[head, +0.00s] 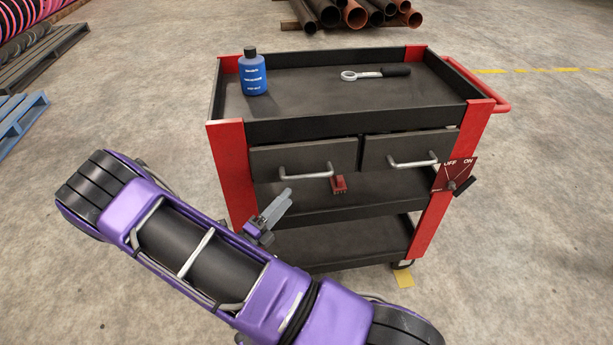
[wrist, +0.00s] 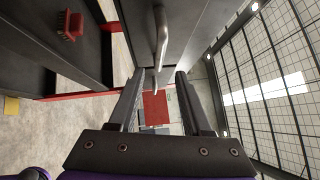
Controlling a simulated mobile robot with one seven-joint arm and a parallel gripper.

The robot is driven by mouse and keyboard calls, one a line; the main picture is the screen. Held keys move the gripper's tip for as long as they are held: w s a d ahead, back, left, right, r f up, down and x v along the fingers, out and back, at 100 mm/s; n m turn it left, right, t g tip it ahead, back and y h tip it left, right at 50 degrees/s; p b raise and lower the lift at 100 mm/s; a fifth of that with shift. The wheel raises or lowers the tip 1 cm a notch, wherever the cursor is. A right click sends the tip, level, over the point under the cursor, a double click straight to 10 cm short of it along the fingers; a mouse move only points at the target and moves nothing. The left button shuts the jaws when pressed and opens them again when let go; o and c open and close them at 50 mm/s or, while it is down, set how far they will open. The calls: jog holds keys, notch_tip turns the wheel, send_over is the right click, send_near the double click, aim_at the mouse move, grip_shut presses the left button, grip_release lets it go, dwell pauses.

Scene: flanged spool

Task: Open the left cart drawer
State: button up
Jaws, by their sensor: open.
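The left cart drawer (head: 275,158) has a dark grey front with a silver bar handle (head: 306,174). It looks shut, about level with the right drawer (head: 390,150). My gripper (head: 288,196) is open and empty, just below and left of that handle in the head view. In the wrist view, the handle (wrist: 161,30) lies ahead of my open gripper (wrist: 159,75), roughly in line with the gap between the fingers. Its near end reaches about the fingertips; I cannot tell whether it is between them. No contact shows.
A blue bottle (head: 253,76) and a ratchet wrench (head: 375,73) rest on the cart's top tray. A small red brush-like item (head: 339,184) is on the shelf below the drawers. An OFF/ON switch plate (head: 455,174) is on the right post.

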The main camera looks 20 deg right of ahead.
aim_at(307, 176)
jog(key=x, duration=1)
jog(key=shift+w+d+b, duration=0.1)
jog(key=shift+w+b, duration=0.05)
jog(key=shift+b, duration=0.15)
grip_shut()
dwell(0.9)
